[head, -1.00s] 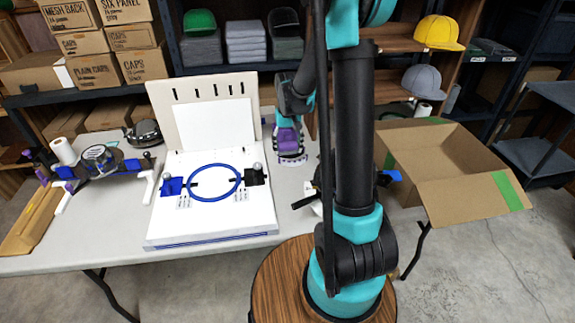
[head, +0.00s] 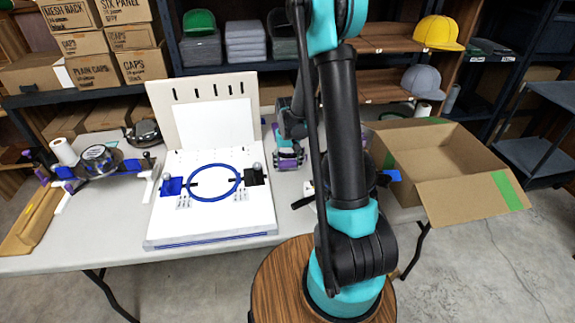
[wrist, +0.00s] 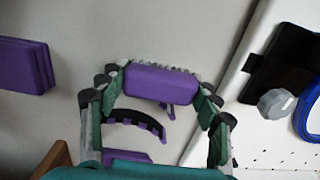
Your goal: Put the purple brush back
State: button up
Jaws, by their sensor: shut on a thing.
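The purple brush (wrist: 160,84), a rounded purple block with pale bristles along its far edge, is between the fingertips of my gripper (wrist: 160,95) in the wrist view. My gripper is shut on it from both sides. In the head view my gripper (head: 289,151) is low over the table, just right of the white board, with some purple showing at its tips. A curved purple piece with black parts (wrist: 138,125) shows below the brush in the wrist view. I cannot tell whether the brush touches it or the table.
A white board (head: 215,222) with a blue hoop (head: 213,184) stands close left of my gripper. Purple blocks (wrist: 22,65) lie at the wrist view's left edge. An open cardboard box (head: 455,170) is at the right.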

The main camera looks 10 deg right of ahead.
aim_at(288, 161)
jog(key=shift+f, duration=0.1)
jog(key=o, duration=1.2)
notch_tip(288, 161, up, 12)
jog(key=shift+w, duration=0.1)
